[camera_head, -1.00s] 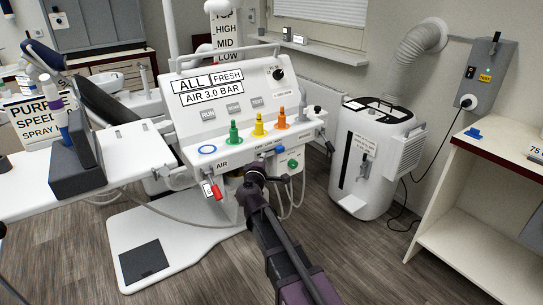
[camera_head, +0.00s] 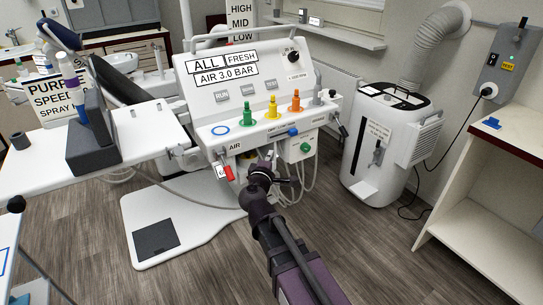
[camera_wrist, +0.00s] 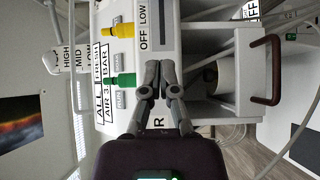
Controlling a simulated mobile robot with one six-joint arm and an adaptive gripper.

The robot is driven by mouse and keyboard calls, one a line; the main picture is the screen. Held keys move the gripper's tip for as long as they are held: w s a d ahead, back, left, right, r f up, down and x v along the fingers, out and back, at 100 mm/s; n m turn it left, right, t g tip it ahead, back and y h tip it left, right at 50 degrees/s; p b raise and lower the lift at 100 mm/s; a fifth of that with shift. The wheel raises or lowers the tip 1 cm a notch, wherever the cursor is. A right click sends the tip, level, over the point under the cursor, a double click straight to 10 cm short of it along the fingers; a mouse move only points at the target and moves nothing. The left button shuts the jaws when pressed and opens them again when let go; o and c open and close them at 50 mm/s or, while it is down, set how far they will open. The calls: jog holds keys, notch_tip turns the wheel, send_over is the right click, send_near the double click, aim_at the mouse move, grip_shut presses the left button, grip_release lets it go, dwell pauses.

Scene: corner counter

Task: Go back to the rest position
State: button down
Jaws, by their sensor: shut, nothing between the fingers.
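My gripper (camera_head: 262,168) is at the front of the white machine panel in the head view, at the far end of my dark arm. Its fingers are small and dark there. In the wrist view my gripper (camera_wrist: 159,68) shows two grey fingers close together with nothing between them. They point at the white panel (camera_wrist: 181,22), beside the OFF and LOW labels. The frames do not show clearly whether the fingertips touch the panel.
The white machine (camera_head: 285,62) carries green, yellow and orange knobs. A red-tipped lever (camera_head: 229,172) and hanging hoses are close to my gripper. A white canister unit (camera_head: 378,150) and a shelf (camera_head: 490,170) stand right. A white tray (camera_head: 140,126) extends left. Open floor lies in front.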

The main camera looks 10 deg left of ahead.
jog(key=s+d+f+m+g+h, duration=0.1)
jog(key=d+f+m+g+h, duration=0.3)
jog(key=d, duration=0.7)
jog(key=d+f+m+g+h, duration=0.1)
jog(key=d+f+m+g, duration=0.4)
jog(key=d, duration=0.6)
jog(key=s+d+f+m+g+y, duration=0.3)
jog(key=s+d+f+m+g, duration=0.15)
jog(key=s, duration=0.25)
jog(key=s+d+f+m+g+y, duration=0.3)
jog(key=s+d+f+m+g, duration=0.15)
jog(key=s, duration=0.25)
notch_tip(320, 180, up, 17)
jog(key=p, duration=1.7)
jog(key=shift+s+d+f+n, duration=0.2)
jog(key=shift+d+n, duration=0.1)
jog(key=shift+d, duration=0.1)
